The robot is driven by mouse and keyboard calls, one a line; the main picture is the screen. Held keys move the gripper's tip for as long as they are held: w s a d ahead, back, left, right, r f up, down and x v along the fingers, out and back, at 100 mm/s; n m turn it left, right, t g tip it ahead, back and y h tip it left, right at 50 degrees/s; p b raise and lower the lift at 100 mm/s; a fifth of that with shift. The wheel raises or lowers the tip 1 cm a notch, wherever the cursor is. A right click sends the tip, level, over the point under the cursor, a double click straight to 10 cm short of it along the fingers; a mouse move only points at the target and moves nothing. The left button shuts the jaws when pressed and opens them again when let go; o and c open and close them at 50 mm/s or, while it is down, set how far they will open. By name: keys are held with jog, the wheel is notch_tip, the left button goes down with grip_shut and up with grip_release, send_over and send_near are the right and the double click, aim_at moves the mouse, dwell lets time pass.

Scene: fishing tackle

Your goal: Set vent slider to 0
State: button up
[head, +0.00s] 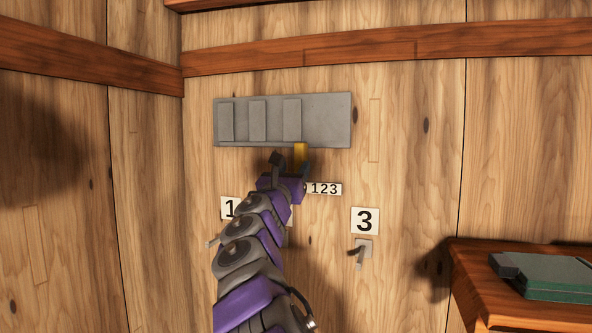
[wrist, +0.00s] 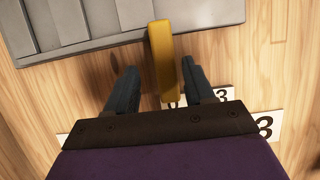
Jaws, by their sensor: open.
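The vent is a grey metal panel (head: 330,120) on the wooden wall, with raised slats across its left and middle part. A yellow handle (head: 300,153) hangs at its lower edge, right of the middle; I take it for the slider's tab. It also shows in the wrist view (wrist: 163,60). My gripper (head: 291,163) is open just below the panel. In the wrist view, its two dark fingers (wrist: 160,80) stand on either side of the yellow handle, with gaps on both sides. No scale marks on the vent can be made out.
A "123" plate (head: 324,189) is right beside my gripper. Plates "1" (head: 229,208) and "3" (head: 365,221) are lower, with a hook (head: 361,252) under "3". A wooden table (head: 470,270) with a green box (head: 550,278) stands at right. My arm hides the wall between the plates.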

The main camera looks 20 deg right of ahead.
jog(key=b+v, duration=0.2)
jog(key=v, duration=1.1)
jog(key=shift+w+a, duration=0.2)
jog(key=shift+d+f, duration=0.1)
